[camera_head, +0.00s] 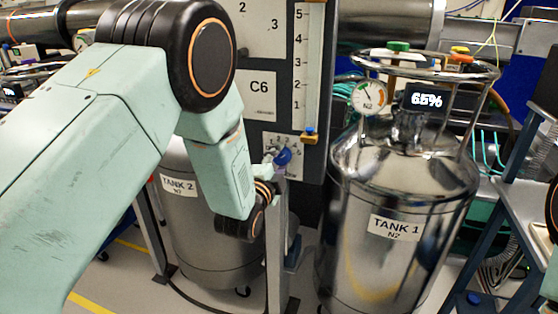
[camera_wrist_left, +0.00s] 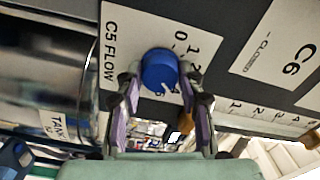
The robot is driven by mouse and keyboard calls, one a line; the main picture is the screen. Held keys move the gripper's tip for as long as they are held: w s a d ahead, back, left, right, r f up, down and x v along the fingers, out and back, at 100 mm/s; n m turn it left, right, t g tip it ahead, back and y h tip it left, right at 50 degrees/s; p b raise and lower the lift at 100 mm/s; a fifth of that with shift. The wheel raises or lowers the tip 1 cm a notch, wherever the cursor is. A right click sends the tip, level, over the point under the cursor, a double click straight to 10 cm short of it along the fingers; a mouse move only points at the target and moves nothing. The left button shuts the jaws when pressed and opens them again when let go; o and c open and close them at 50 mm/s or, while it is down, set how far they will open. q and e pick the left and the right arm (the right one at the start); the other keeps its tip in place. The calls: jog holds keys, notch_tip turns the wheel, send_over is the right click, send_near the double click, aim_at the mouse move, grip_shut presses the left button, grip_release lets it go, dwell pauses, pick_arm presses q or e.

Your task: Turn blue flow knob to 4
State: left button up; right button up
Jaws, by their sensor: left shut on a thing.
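The blue flow knob (camera_head: 284,156) sits on a dark panel below the C6 plate. In the left wrist view the blue knob (camera_wrist_left: 159,66) is on a white plate (camera_wrist_left: 118,40) marked C5 FLOW, with the digits 0, 1 and 2 readable around it. A small white mark on the knob points to the lower right; the digit there is hidden by a finger. My left gripper (camera_wrist_left: 160,78) is shut on the knob, one finger on each side. In the head view my left gripper (camera_head: 270,166) reaches the knob from the left. My right gripper is not in view.
A vertical scale (camera_head: 308,65) and a C6 plate (camera_head: 257,95) are above the knob. A steel tank labelled TANK 1 (camera_head: 390,265) stands right of the panel, with a gauge (camera_head: 367,98) and a 65% display (camera_head: 426,100). TANK 2 (camera_head: 205,230) stands behind my left arm.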

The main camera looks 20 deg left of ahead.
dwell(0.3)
pick_arm(q)
jog(key=o, duration=1.2)
jog(key=s, duration=1.2)
jog(key=shift+a, duration=0.2)
